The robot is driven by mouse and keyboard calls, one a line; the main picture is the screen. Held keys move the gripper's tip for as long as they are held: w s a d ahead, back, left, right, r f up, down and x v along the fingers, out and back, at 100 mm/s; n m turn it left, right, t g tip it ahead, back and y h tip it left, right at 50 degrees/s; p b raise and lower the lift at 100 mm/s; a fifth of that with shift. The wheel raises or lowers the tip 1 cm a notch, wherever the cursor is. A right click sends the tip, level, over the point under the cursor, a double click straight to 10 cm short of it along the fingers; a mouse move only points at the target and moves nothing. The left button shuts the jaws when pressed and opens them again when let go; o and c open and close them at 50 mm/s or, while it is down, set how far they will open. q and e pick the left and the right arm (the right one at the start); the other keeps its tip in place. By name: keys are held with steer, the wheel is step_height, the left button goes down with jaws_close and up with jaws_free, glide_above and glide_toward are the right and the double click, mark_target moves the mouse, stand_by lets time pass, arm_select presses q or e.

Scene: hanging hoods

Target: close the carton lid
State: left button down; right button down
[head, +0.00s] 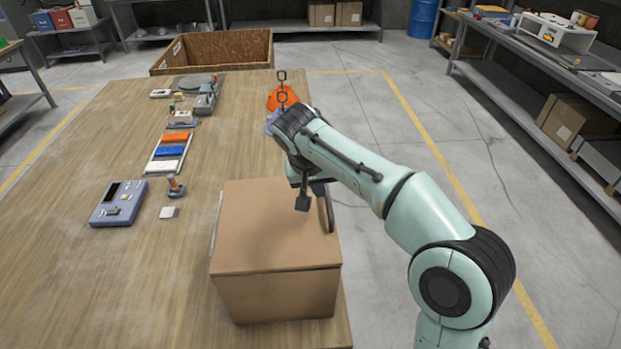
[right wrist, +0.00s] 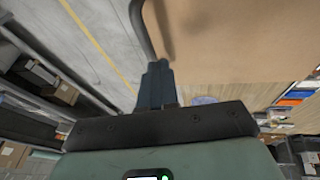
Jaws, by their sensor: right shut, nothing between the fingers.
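The brown carton (head: 280,297) stands at the front right of the wooden table. Its lid (head: 262,232) lies over the top and looks flat; I cannot tell whether its edges are fully down. My right gripper (head: 303,202) is over the far right part of the lid, with its fingers shut and empty. In the right wrist view the shut fingers (right wrist: 157,75) are in front of the brown lid surface (right wrist: 240,40). I cannot tell whether they touch it. My left gripper is not in view.
An orange hanging hood (head: 282,97) is behind my right wrist. A blue-grey device (head: 118,203), a small joystick-like piece (head: 175,187) and a tray of coloured blocks (head: 168,152) lie left of the carton. A wooden bin (head: 212,50) stands beyond the table. The table's left front is clear.

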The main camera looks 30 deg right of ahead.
steer(key=shift+s+d+f, duration=0.2)
steer(key=shift+d+f, duration=0.2)
steer(key=shift+f, duration=0.2)
